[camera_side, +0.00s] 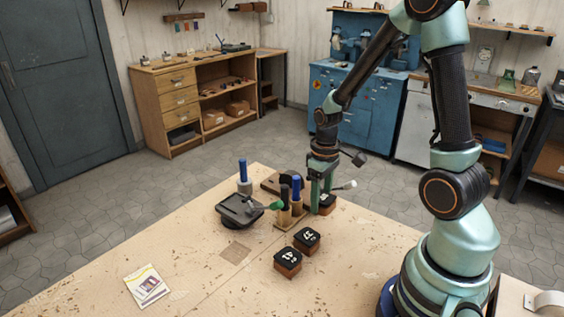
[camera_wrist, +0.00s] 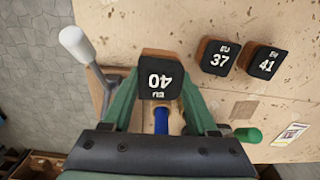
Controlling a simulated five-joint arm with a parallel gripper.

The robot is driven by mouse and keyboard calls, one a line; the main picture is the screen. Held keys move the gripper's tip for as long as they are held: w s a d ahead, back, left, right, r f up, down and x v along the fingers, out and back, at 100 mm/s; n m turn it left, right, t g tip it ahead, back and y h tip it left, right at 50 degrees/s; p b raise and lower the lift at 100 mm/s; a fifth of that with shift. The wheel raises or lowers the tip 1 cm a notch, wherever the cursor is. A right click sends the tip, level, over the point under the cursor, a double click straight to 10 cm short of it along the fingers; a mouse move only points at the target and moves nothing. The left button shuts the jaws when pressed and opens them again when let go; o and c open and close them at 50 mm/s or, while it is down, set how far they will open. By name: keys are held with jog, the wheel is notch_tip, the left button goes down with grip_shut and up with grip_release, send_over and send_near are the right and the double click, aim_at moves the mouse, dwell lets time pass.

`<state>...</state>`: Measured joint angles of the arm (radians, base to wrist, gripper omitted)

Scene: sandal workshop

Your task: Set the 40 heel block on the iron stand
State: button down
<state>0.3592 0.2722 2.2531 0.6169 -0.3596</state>
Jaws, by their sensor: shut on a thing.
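My gripper (camera_side: 321,196) is shut on the 40 heel block (camera_wrist: 160,80), a brown block with a black top marked 40. The block also shows low between the fingers in the side view (camera_side: 327,204), close to the tabletop; I cannot tell whether it touches it. A dark low stand with a flat top (camera_side: 238,209), which looks like the iron stand, is left of my gripper in the side view, beyond the tool rack. I cannot make out the stand in the wrist view.
Blocks 37 (camera_wrist: 218,58) and 41 (camera_wrist: 262,62) sit apart on the table. A wooden rack (camera_side: 289,221) with upright handles stands between gripper and stand. A white-headed mallet (camera_wrist: 76,42) is close to my gripper. A green-handled tool (camera_side: 272,206) leans toward the stand. The front left tabletop is mostly clear.

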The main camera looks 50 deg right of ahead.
aim_at(319, 224)
jog(key=shift+f, duration=2.6)
jog(key=shift+c, duration=0.9)
grip_release()
jog(key=shift+f, duration=0.15)
